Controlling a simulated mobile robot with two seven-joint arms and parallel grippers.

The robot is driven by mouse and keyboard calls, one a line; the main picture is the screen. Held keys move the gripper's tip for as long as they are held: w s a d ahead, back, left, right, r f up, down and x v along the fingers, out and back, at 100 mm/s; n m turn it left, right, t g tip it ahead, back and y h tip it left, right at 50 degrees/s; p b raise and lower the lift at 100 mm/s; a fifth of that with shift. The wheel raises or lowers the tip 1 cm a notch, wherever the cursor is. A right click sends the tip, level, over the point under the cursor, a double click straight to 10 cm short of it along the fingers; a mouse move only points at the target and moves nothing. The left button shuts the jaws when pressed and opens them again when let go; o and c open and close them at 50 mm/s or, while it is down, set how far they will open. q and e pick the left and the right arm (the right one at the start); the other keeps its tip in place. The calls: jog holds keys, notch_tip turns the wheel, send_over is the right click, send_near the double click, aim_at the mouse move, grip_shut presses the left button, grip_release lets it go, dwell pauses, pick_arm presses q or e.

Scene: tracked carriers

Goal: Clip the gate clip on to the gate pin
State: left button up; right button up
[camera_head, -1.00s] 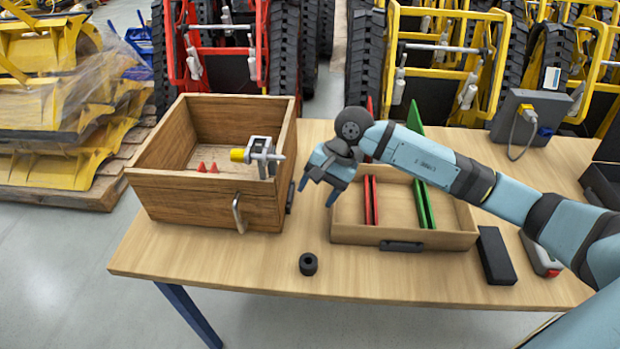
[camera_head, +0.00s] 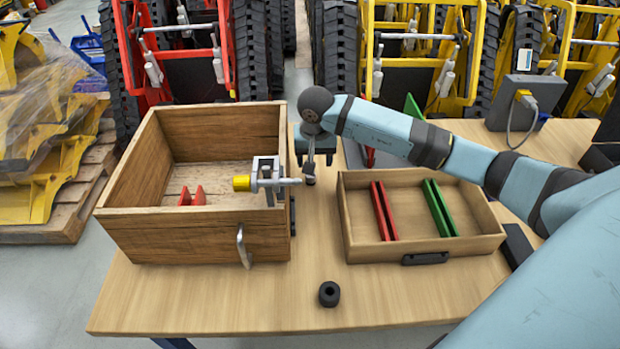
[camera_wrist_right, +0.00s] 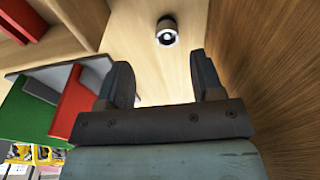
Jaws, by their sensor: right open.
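A metal pin (camera_head: 288,182) with a yellow end sits in a grey bracket (camera_head: 265,172) on the right part of the wooden box. Its bare end points right, past the box wall. My right gripper (camera_head: 311,172) is just right of the pin's end, between the box and the tray, pointing down. In the right wrist view its two fingers (camera_wrist_right: 160,80) are apart with nothing between them. I cannot tell for certain which thing is the gate clip. A black hollow cylinder (camera_head: 329,294) stands on the table in front; it also shows in the wrist view (camera_wrist_right: 167,32).
The wooden box (camera_head: 180,221) has a metal handle (camera_head: 243,245) in front and red pieces (camera_head: 191,196) inside. A shallow tray (camera_head: 374,253) with red and green dividers stands right of it. The front strip of the table (camera_head: 200,305) is mostly clear.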

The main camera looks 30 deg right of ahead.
jog(key=f, duration=0.3)
jog(key=w+f, duration=0.1)
jog(key=f, duration=0.1)
jog(key=shift+w+a+f, duration=0.1)
jog(key=shift+w+f, duration=0.1)
jog(key=shift+f, duration=0.2)
jog(key=shift+f+b, duration=0.3)
jog(key=shift+f, duration=0.15)
jog(key=c, duration=1)
